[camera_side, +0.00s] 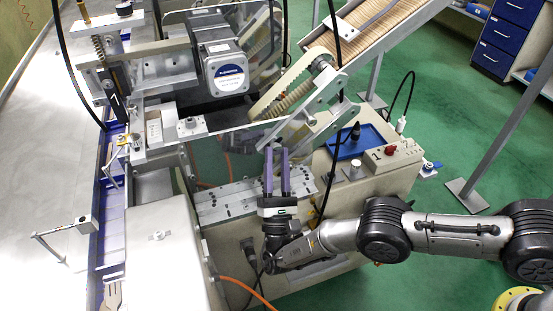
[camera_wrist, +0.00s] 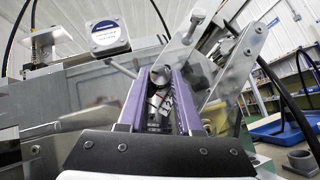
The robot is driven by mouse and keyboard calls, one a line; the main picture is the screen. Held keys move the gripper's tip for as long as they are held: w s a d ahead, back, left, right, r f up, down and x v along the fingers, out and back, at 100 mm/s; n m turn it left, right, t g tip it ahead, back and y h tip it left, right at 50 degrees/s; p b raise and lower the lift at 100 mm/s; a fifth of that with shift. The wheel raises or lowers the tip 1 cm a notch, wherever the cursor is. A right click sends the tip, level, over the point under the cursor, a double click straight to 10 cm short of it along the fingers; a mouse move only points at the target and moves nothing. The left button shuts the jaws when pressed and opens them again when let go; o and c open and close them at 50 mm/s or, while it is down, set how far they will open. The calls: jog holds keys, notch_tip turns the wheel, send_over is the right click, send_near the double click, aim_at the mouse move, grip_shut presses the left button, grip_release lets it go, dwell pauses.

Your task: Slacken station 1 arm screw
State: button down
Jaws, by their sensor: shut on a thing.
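My gripper (camera_side: 276,152), with two purple fingers, reaches up towards the machine's metal bracket arms in the side view. In the wrist view the fingers of my gripper (camera_wrist: 160,78) close in on a round grey metal screw head (camera_wrist: 160,74), which I take for the station 1 arm screw. It sits between the fingertips, and the gripper is shut on it. In the side view the fingers hide the screw. Grey bracket plates (camera_wrist: 236,72) rise just right of and behind the fingertips.
A motor block (camera_side: 226,72) sits above left. A ribbed roller with a belt (camera_side: 290,92) and a slatted conveyor (camera_side: 375,30) lie above right. A blue tray (camera_side: 358,141) and a control box with a red button (camera_side: 390,152) stand right. A black cable hangs close by.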

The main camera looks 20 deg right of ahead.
jog(key=c, duration=0.6)
grip_release()
jog(key=v, duration=1.3)
jog(key=shift+s+a+f, duration=0.15)
jog(key=shift+s+f, duration=0.05)
jog(key=shift+s, duration=0.15)
